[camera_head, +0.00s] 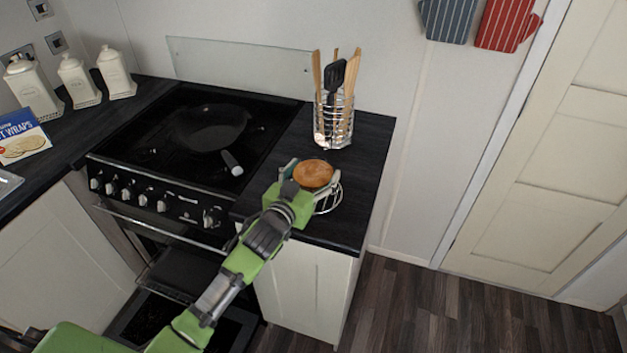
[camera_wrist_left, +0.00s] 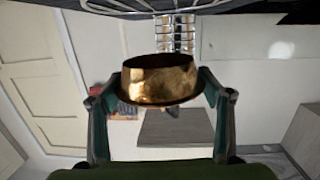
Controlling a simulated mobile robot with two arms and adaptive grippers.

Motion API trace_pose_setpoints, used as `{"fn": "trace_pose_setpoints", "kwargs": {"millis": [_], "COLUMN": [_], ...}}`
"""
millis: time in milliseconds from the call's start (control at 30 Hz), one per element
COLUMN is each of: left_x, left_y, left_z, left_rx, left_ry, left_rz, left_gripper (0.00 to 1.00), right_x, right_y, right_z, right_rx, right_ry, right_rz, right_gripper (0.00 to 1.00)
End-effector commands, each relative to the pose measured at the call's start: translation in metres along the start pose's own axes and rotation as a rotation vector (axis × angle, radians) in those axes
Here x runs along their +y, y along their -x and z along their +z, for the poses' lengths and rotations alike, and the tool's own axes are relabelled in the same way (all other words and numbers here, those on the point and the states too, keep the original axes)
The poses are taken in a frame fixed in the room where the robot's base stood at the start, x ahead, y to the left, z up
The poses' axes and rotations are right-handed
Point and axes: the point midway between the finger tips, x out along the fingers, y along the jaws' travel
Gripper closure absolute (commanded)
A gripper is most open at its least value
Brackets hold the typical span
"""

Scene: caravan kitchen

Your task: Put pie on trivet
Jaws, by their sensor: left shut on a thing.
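The pie (camera_head: 313,173), round with a golden-brown crust, is between the fingers of my left gripper (camera_head: 311,176). In the left wrist view the pie (camera_wrist_left: 160,82) sits between the two fingertips, which press on its sides. The trivet (camera_head: 328,204), a round wire rack, lies on the dark counter near its front edge. The pie is over the trivet's far part and hides some of it. Whether the pie touches the trivet cannot be told. My right gripper is not in view.
A wire utensil holder (camera_head: 333,122) with wooden and black tools stands behind the pie. The stove (camera_head: 190,140) with a black frying pan (camera_head: 212,127) is to the left. White canisters (camera_head: 78,80) and a wraps box (camera_head: 22,138) are farther left. Bare counter (camera_head: 366,150) lies right of the holder.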

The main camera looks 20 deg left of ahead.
Motion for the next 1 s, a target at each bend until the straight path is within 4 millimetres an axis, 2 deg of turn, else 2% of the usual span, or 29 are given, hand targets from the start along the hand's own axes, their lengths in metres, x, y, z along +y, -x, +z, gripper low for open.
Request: {"fn": "trace_pose_setpoints", "kwargs": {"millis": [100, 367, 600, 967, 1000], "left_x": [-0.003, -0.007, -0.007, -0.007, -0.007], "left_y": [-0.012, -0.024, -0.028, -0.029, -0.029], "left_z": [0.009, 0.021, 0.048, 0.053, 0.055], "left_rx": [0.002, 0.003, 0.001, 0.003, 0.000], "left_ry": [0.000, 0.000, 0.002, 0.000, 0.000], "left_rz": [-0.001, 0.000, 0.000, 0.001, 0.000], "left_gripper": [0.56, 0.56, 0.56, 0.56, 0.26], "right_x": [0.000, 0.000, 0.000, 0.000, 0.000], "right_y": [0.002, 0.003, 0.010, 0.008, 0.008], "right_z": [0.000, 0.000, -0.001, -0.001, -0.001], "right_rx": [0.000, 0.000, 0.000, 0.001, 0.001], "right_ry": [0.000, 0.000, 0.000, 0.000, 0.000], "right_rz": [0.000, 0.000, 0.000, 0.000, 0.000], "right_gripper": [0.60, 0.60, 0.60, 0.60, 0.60]}}
